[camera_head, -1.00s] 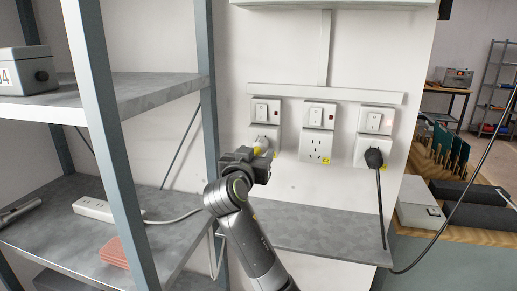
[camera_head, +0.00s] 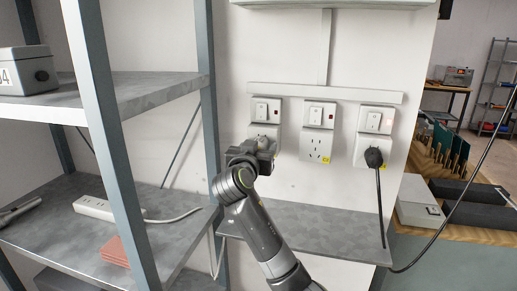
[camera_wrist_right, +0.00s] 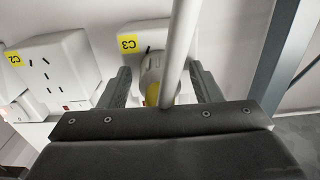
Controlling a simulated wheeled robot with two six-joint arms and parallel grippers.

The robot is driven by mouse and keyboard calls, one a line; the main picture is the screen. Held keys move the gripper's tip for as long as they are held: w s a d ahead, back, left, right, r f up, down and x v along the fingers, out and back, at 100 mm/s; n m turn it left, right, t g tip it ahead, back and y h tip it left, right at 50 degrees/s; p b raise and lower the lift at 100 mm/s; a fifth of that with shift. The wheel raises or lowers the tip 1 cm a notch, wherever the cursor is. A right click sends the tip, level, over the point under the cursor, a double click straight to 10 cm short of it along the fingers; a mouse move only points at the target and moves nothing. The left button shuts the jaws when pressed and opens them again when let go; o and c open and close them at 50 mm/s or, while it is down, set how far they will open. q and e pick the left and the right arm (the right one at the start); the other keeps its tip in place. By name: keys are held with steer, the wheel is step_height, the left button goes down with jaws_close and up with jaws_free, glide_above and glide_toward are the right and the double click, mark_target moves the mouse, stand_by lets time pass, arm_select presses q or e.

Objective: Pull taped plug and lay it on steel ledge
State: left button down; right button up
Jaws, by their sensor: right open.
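In the head view my right gripper (camera_head: 264,148) is at the leftmost wall socket (camera_head: 265,131) and hides most of the plug. The steel ledge (camera_head: 325,228) lies below the sockets, with its visible top bare. My left gripper is out of view.
The middle socket (camera_head: 316,146) is empty. A black plug (camera_head: 374,157) with a hanging black cable is in the right socket. A metal shelf post (camera_head: 207,110) stands close left of my arm. A white power strip (camera_head: 95,208) lies on the shelf.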

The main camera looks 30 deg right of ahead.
stand_by(0.8)
jaws_close()
steer(key=v, duration=0.6)
stand_by(1.1)
